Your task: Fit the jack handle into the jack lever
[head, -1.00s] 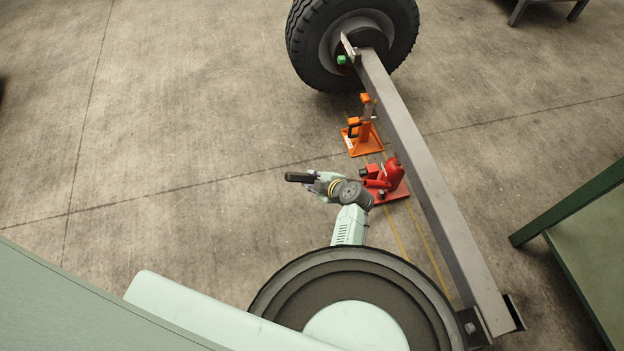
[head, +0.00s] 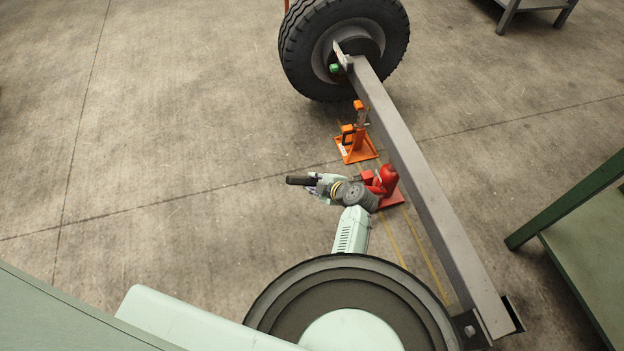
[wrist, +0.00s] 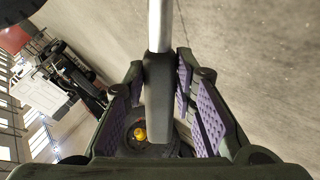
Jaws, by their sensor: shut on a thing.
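My gripper (head: 320,184) is shut on the jack handle (head: 300,180). In the head view the handle's dark grip end sticks out to the left of the gripper. In the wrist view the handle (wrist: 158,95) shows a dark grip between the purple finger pads and a silver rod running up out of the picture. The red jack (head: 389,178) stands on the floor just right of my gripper and wrist, partly hidden by my arm. I cannot make out its lever, and the rod's far end is not visible.
An orange jack stand (head: 357,146) stands behind the jack. A long grey beam (head: 425,180) runs above and right of both, from the big wheel (head: 345,45) toward the front right. A green bench (head: 590,230) is at right. Floor to the left is clear.

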